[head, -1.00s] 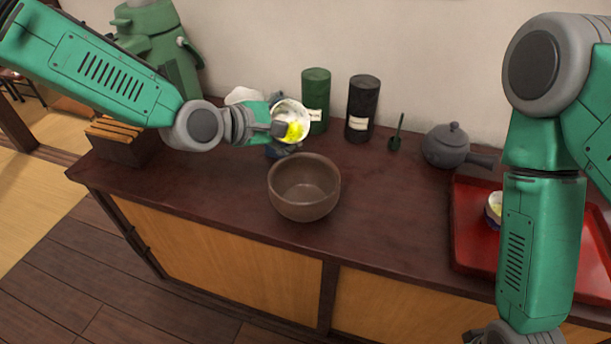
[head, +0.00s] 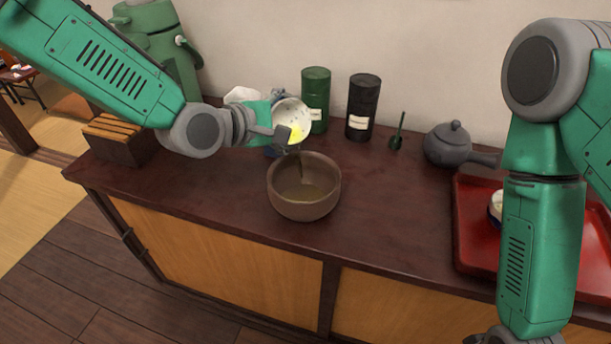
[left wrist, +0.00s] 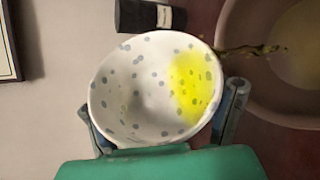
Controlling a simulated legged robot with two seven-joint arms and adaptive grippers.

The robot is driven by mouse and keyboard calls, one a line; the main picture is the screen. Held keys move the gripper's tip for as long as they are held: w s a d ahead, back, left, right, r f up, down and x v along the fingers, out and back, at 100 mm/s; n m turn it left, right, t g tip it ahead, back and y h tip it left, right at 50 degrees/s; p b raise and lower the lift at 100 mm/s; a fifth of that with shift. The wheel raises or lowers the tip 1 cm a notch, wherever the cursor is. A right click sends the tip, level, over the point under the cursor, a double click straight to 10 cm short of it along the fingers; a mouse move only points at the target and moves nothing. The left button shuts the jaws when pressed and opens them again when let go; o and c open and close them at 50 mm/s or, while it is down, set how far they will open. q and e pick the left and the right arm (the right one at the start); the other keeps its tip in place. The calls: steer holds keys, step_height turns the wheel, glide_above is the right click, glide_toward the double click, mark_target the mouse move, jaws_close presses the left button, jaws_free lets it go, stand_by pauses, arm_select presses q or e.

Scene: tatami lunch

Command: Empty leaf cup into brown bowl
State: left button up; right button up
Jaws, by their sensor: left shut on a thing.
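The leaf cup (head: 290,117) is white inside with grey-blue dots. My left gripper (head: 287,133) is shut on it and holds it tilted above the back rim of the brown bowl (head: 303,207). A thin dark stream with bits in it runs from the cup's rim into the bowl. In the left wrist view yellow-green liquid lies in the cup (left wrist: 130,95) on the bowl's side. Some greenish liquid shows in the bottom of the bowl, which also shows in the left wrist view (left wrist: 262,108). My right gripper is mostly cut off at the bottom edge of the head view.
A green canister (head: 316,98) and a black canister (head: 364,106) stand behind the bowl. A dark scoop (head: 397,132), a grey teapot (head: 448,145) and a red tray (head: 464,223) are to the right. The counter right of the bowl is clear.

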arm_select(q)
steer(key=shift+a+r, duration=0.1)
steer(key=shift+a, duration=0.05)
steer(key=m+t+b, duration=0.1)
steer(key=b, duration=0.2)
steer(key=shift+s+d+r+y, duration=0.1)
steer(key=shift+d+y, duration=0.1)
steer(key=shift+y, duration=0.1)
steer(key=shift+r, duration=0.3)
steer(key=shift+s+m+b, duration=0.15)
steer(key=shift+m+b, duration=0.15)
steer(key=shift+b, duration=0.05)
